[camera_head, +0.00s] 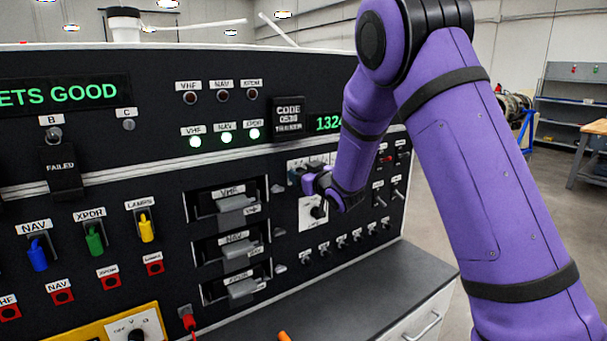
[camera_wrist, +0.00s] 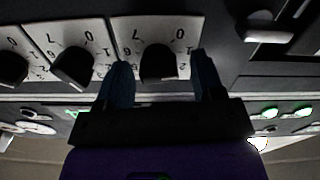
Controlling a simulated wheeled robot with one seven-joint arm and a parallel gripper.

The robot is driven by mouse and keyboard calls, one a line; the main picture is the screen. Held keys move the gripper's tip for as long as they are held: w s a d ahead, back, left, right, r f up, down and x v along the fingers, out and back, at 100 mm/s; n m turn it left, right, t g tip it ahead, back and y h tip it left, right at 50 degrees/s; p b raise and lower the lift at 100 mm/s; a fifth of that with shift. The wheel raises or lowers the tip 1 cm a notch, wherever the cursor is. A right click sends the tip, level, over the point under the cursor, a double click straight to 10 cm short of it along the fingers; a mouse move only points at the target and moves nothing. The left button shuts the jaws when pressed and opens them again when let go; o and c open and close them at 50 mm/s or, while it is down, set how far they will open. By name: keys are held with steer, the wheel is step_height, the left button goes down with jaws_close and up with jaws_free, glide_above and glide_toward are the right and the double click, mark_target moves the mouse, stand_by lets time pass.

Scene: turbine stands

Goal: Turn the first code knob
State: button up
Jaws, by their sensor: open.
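The code knobs are black, on white numbered dial plates in a row, seen upside down in the wrist view. The first code knob (camera_wrist: 157,63) is at the right end of that row there. My gripper (camera_wrist: 161,66) is open, with one blue finger on each side of this knob. I cannot tell whether the fingers touch it. In the head view my gripper (camera_head: 308,182) is at the white dial plates, and my arm hides part of them. A second knob (camera_wrist: 73,67) and a third (camera_wrist: 12,69) sit to the left in the wrist view.
A black CODE 0538 label (camera_head: 288,118) and a green display (camera_head: 327,123) reading 132 and a partly hidden digit are above. Drawer-like VHF, NAV and XPDR units (camera_head: 236,238) with grey handles jut out left of the dials. A grey bench top (camera_head: 400,280) lies below.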

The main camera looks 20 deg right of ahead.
steer(key=c, duration=0.9)
steer(key=shift+c, duration=0.2)
steer(key=shift+n, duration=0.4)
steer(key=n, duration=0.3)
steer(key=shift+f+n, duration=0.1)
steer(key=shift+n, duration=0.2)
steer(key=shift+a+n, duration=0.1)
steer(key=shift+n, duration=1.7)
steer(key=shift+f, duration=0.1)
steer(key=o, duration=0.9)
